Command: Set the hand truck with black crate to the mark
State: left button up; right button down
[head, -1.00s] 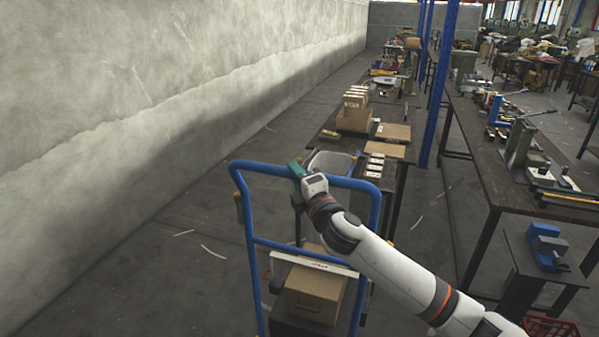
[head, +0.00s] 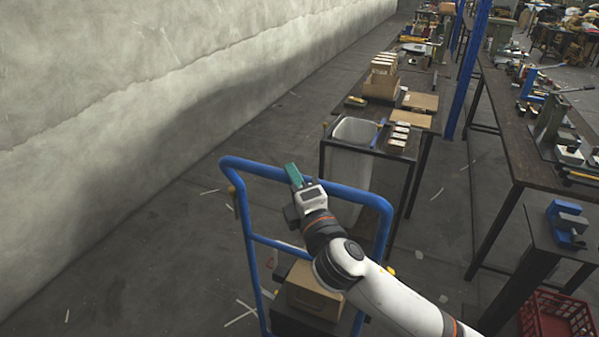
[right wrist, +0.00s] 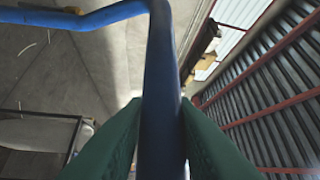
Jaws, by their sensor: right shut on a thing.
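The blue-framed hand truck (head: 250,227) stands on the floor in front of me in the head view. It carries a cardboard box (head: 314,293) above a dark crate (head: 292,322), partly cut off by the lower edge. My right gripper (head: 293,176) is on the top bar of the handle. In the right wrist view its green fingers (right wrist: 160,140) close on both sides of the blue bar (right wrist: 161,75). White floor lines (head: 241,312) cross just left of the truck's lower frame; I cannot tell if they are the mark. My left gripper is not in view.
A table (head: 372,150) with boxes stands just beyond the truck, with a whitish bin (head: 350,165) at its near end. A workbench (head: 530,165) and a red basket (head: 557,318) are at the right. Floor is free on the left, up to the concrete wall (head: 150,90).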

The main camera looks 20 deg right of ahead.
dwell(0.3)
jog(key=c, duration=1.2)
grip_release()
jog(key=shift+w, duration=0.1)
jog(key=shift+s+f, duration=0.15)
jog(key=shift+s, duration=0.35)
jog(key=s+f+p, duration=0.1)
jog(key=s, duration=1)
jog(key=shift+a+f, duration=0.15)
jog(key=shift+a, duration=0.2)
